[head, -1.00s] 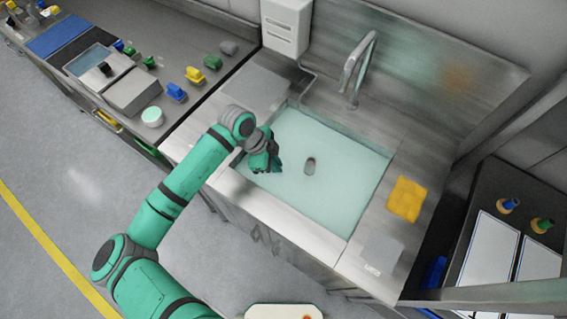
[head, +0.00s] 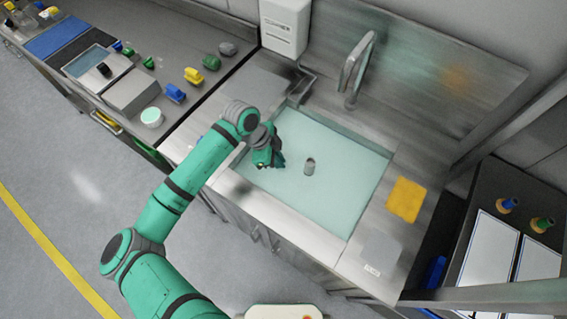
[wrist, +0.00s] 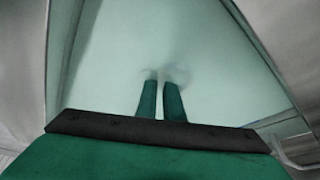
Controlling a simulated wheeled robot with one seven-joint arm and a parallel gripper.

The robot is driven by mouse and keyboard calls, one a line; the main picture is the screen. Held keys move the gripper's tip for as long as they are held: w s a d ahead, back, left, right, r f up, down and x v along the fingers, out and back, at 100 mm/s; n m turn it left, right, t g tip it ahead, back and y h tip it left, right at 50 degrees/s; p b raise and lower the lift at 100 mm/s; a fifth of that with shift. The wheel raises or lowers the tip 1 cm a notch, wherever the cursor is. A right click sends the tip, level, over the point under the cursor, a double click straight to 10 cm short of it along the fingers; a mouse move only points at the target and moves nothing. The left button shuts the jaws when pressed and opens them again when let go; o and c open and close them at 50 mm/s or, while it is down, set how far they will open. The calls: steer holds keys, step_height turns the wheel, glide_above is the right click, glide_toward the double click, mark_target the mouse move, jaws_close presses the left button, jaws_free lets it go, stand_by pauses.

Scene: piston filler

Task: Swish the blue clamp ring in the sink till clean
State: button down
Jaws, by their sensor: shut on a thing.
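My gripper (head: 277,163) reaches down into the left part of the sink (head: 345,228), which holds pale, cloudy water (head: 335,180). In the wrist view my gripper's two green fingers (wrist: 160,88) are close together, with their tips at or under the water and a faint swirl around them. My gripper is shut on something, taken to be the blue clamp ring. The ring itself is not clearly visible in either view; the fingers and the cloudy water hide it.
A tap (head: 355,70) stands behind. A yellow sponge (head: 405,200) lies on the right rim. Blue (head: 175,93) and yellow (head: 193,76) parts sit on the left counter.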

steer(key=shift+s+a, duration=0.1)
steer(key=shift+s, duration=0.05)
steer(key=shift+s+a, duration=0.55)
steer(key=shift+s, duration=0.3)
steer(key=shift+w, duration=0.1)
steer(key=shift+w+d, duration=0.6)
steer(key=shift+w, duration=0.25)
steer(key=shift+s, duration=0.2)
steer(key=shift+s+a, duration=0.6)
steer(key=shift+s, duration=0.25)
steer(key=shift+w+d, duration=0.1)
steer(key=shift+w, duration=0.15)
steer(key=shift+w+d+r, duration=0.1)
steer(key=shift+w+d, duration=0.1)
steer(key=shift+w, duration=0.3)
